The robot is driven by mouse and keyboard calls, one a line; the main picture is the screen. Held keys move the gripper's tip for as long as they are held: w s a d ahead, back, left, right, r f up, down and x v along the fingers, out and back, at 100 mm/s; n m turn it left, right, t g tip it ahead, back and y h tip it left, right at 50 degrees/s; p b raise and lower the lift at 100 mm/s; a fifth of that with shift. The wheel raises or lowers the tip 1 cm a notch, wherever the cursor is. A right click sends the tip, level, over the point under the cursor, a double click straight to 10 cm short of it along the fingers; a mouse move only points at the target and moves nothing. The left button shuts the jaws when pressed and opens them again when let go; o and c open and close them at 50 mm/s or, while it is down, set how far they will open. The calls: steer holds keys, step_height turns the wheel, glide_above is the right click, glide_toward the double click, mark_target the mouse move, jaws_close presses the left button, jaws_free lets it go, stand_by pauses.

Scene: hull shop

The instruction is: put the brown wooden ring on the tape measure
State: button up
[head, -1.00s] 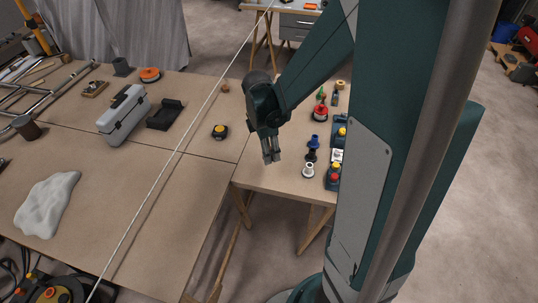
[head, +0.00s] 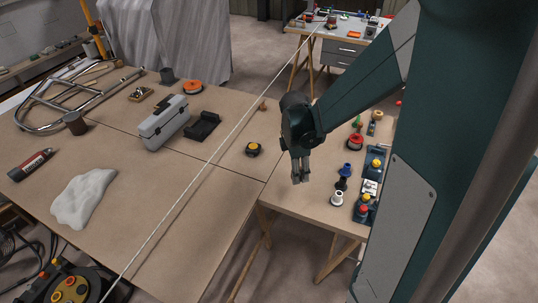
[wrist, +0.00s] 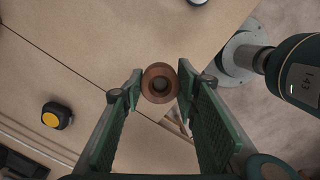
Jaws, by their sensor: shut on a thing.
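The brown wooden ring (wrist: 147,84) is between the two fingertips of my gripper (wrist: 160,88) in the wrist view, with its round opening facing the camera. My gripper is shut on it. In the head view my gripper (head: 300,180) points down near the edge where the large table meets the side table, and the ring cannot be made out there. The tape measure (head: 253,149), black with a yellow top, lies on the large table to the left of my gripper. It also shows at the left in the wrist view (wrist: 56,116), apart from the ring.
A white cord (head: 190,215) runs across the large table (head: 205,245), left of the tape measure. Spools (head: 338,198) and coloured parts crowd the side table. The board around the tape measure is clear.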

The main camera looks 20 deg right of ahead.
steer(key=w+a+r+n+p, duration=0.1)
steer(key=w+a+n, duration=0.1)
steer(key=w, duration=0.7)
steer(key=w+a+r+n+p, duration=0.1)
steer(key=w+a+n+p, duration=0.1)
steer(key=w, duration=0.8)
steer(key=w+a+r+n+p, duration=0.1)
steer(key=w+a+n, duration=0.2)
steer(key=w, duration=0.6)
steer(key=shift+w+a+r+n+t+p, duration=0.3)
steer(key=shift+w+a+r+t, duration=0.1)
steer(key=shift+a, duration=0.3)
steer(key=shift+f, duration=0.15)
glide_above(254, 146)
steer(key=shift+a+f+b, duration=0.15)
steer(key=shift+f, duration=1.4)
steer(key=shift+a+f+b, duration=0.1)
steer(key=shift+f+b, duration=0.05)
steer(key=shift+f, duration=1.35)
steer(key=shift+f, duration=0.15)
steer(key=shift+f, duration=1.75)
steer(key=shift+f+b, duration=0.15)
steer(key=shift+b, duration=0.15)
steer(key=o, duration=0.9)
steer(key=shift+c, duration=0.2)
